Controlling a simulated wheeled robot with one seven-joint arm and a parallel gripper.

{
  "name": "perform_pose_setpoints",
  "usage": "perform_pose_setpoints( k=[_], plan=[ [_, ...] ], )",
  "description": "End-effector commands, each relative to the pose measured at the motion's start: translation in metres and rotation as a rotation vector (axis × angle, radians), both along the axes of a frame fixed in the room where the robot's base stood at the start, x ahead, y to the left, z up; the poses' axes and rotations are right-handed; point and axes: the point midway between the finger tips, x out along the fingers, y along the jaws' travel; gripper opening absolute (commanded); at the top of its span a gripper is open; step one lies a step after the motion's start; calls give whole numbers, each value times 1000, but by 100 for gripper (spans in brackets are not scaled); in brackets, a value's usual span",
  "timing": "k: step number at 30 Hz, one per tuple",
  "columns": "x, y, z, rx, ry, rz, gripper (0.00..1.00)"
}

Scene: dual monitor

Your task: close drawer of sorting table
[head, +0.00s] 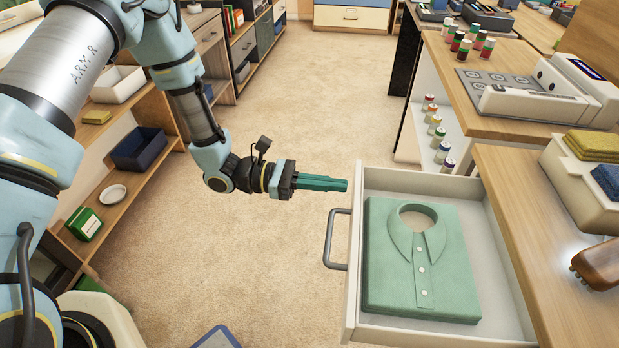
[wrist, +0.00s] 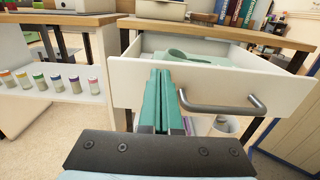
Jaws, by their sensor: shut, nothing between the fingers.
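The white drawer (head: 376,183) of the sorting table (head: 504,168) is pulled out in the head view. A folded green shirt (head: 386,266) lies inside it. A grey bar handle (head: 335,240) is on its front. My gripper (head: 346,185) has teal fingers and is shut and empty, close to the drawer front near its far corner, beyond the handle. In the wrist view the shut fingers (wrist: 158,88) point at the drawer front (wrist: 136,84), left of the handle (wrist: 225,106). I cannot tell whether the fingertips touch the front.
Several small jars (head: 437,140) stand on a white shelf past the drawer. A white box with folded cloths (head: 574,187) and a brown brush (head: 597,264) are on the tabletop. Wooden shelves (head: 150,165) line the left. The carpet (head: 270,250) between is mostly clear.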

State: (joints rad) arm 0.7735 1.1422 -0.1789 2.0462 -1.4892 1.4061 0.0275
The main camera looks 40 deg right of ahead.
Motion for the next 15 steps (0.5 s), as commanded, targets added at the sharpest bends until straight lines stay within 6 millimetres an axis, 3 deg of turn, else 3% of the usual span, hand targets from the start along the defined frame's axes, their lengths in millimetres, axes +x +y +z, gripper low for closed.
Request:
perform_pose_setpoints(
  k=[15],
  plan=[
    [-9, -7, 0, -1, -1, 1, 0]
  ],
)
